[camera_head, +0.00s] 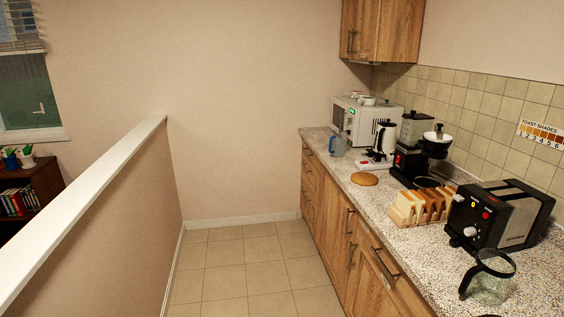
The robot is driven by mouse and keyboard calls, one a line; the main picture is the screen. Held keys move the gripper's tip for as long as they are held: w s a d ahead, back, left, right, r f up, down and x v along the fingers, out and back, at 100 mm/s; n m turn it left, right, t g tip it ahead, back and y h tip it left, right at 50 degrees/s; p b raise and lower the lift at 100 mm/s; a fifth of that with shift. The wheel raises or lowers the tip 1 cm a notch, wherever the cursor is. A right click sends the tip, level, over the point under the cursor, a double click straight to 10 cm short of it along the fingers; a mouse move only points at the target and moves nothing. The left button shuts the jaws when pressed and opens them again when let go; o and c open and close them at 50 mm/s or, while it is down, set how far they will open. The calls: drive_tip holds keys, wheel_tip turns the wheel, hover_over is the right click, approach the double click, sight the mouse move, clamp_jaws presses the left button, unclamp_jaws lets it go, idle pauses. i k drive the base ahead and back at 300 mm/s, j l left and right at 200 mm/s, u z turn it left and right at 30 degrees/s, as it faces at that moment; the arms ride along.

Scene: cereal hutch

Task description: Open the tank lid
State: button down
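A black coffee maker (404,162) with red lights stands on the counter against the tiled wall. A grey, see-through tank (413,130) sits at the top of its tower. A lid (414,116) with a small dark knob appears to lie flat on the tank, shut. To the right of the tank is a black basket (435,149) under a white cover (436,136) with a black knob. My gripper is not in view, so its state does not show.
A glass carafe (488,279), a black toaster (498,216) and a toast rack (422,205) stand nearer on the counter (398,247). The tiled floor (246,268) is clear.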

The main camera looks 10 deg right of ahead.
sight(412, 115)
drive_tip(key=i+j, duration=0.1)
drive_tip(key=i, duration=1.85)
drive_tip(key=i+l+z, duration=0.4)
drive_tip(key=i+z, duration=0.15)
drive_tip(key=i+l, duration=0.1)
drive_tip(key=l, duration=0.2)
